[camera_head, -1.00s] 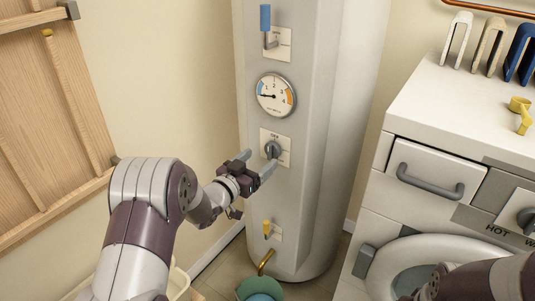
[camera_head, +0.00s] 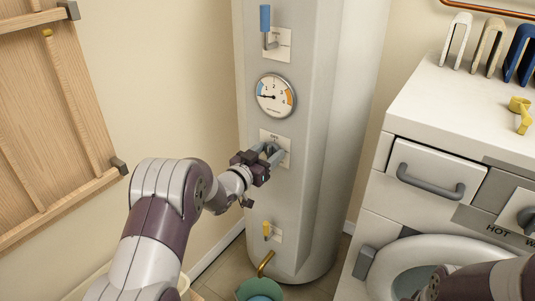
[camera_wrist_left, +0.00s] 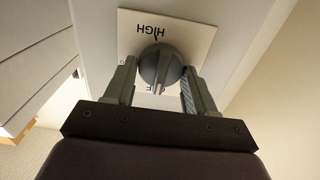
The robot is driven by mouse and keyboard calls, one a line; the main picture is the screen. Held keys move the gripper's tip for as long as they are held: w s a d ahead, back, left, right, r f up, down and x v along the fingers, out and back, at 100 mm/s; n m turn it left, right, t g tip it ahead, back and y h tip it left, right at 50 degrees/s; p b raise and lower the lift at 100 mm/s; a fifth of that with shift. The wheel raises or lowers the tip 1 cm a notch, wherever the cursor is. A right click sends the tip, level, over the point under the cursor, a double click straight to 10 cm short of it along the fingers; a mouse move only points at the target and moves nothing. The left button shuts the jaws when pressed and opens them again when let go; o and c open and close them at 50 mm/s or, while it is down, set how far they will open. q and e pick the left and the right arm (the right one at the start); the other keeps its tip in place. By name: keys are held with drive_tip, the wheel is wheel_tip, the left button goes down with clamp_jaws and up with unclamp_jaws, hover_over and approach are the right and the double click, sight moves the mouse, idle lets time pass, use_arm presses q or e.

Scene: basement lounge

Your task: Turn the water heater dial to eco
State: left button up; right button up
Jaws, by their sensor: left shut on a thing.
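The water heater (camera_head: 315,200) is a tall pale tank in the middle of the head view. Its dial (camera_wrist_left: 160,66) is a round grey knob on a white label plate (camera_wrist_left: 190,30). The wrist view shows the word HIGH upside down on the plate; the other labels are mostly hidden. My left gripper (camera_head: 273,153) is shut on the dial, one finger on each side, as the left wrist view also shows (camera_wrist_left: 158,80). In the head view the gripper partly covers the dial.
A gauge (camera_head: 275,96) and a blue-handled lever (camera_head: 266,20) sit above the dial. A yellow-handled valve (camera_head: 267,230) is below it. A white washer (camera_head: 450,105) stands right, and a wooden panel (camera_head: 50,110) hangs left.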

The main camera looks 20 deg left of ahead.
use_arm(q)
drive_tip(key=m+b, duration=0.4)
drive_tip(key=m, duration=0.1)
drive_tip(key=shift+d+f+b, duration=0.15)
drive_tip(key=shift+f+b, duration=0.15)
drive_tip(key=shift+b, duration=0.1)
drive_tip(key=m+b, duration=0.6)
drive_tip(key=shift+f+m, duration=0.1)
drive_tip(key=shift+m, duration=0.3)
drive_tip(key=shift+s+d+m+b, duration=0.1)
drive_tip(key=shift+m+b, duration=1.8)
drive_tip(key=o, duration=1)
drive_tip(key=shift+s+r, duration=0.1)
drive_tip(key=shift+r, duration=0.1)
